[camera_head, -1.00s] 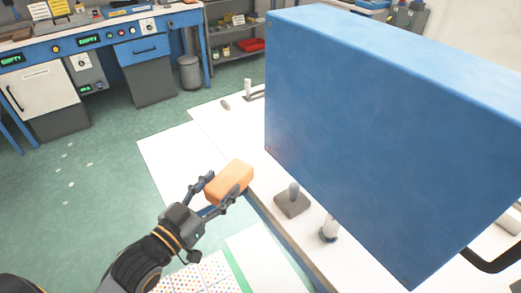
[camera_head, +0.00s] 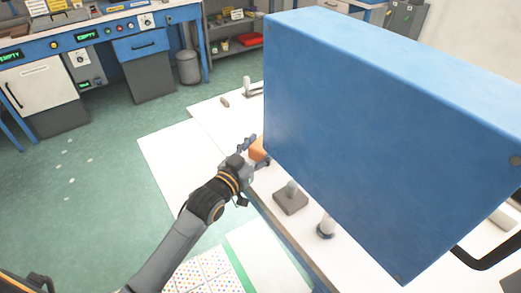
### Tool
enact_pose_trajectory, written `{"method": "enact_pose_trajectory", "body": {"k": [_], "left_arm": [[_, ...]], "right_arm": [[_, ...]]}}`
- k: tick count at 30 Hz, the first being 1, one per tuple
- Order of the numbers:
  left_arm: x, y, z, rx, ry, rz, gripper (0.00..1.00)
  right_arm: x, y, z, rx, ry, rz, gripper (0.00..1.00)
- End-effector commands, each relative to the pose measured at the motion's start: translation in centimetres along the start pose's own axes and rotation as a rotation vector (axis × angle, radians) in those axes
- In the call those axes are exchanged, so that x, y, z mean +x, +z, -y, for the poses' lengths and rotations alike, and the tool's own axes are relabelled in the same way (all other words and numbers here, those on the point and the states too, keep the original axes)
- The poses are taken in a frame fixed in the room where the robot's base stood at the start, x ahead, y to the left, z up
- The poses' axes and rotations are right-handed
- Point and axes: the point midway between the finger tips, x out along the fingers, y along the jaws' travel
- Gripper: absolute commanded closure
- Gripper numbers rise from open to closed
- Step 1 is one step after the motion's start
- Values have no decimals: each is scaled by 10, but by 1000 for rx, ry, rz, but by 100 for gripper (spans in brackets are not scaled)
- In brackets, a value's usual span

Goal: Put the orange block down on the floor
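The gripper's fingers lie on both sides of the block, above the left edge of the white table. The rest of the block is hidden by the gripper and the panel. The green floor (camera_head: 110,190) is open on the left. My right gripper is not in view.
The blue panel (camera_head: 390,140) stands over the white table (camera_head: 275,225). A grey block with a knob (camera_head: 290,198) and a white-and-blue piece (camera_head: 326,227) stand near its edge. White sheets (camera_head: 178,165) cover floor beside the table. A blue workbench (camera_head: 110,35) is at the back left.

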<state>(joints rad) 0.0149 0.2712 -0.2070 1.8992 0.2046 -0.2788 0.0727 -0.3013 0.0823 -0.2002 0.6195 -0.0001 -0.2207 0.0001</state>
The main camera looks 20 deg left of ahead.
Motion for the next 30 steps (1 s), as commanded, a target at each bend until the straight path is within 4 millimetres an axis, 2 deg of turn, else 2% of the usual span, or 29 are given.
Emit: {"method": "enact_pose_trajectory", "body": {"k": [4,15,16,19,30], "left_arm": [[0,14,0,0,0,-2,79],[0,19,0,1,0,-2,79],[0,19,0,1,0,-1,40],[-1,18,0,1,0,-1,21],[-1,14,0,1,0,-2,21]], "right_arm": [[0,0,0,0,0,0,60],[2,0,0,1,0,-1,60],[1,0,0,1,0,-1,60],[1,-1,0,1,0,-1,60],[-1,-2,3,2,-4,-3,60]]}}
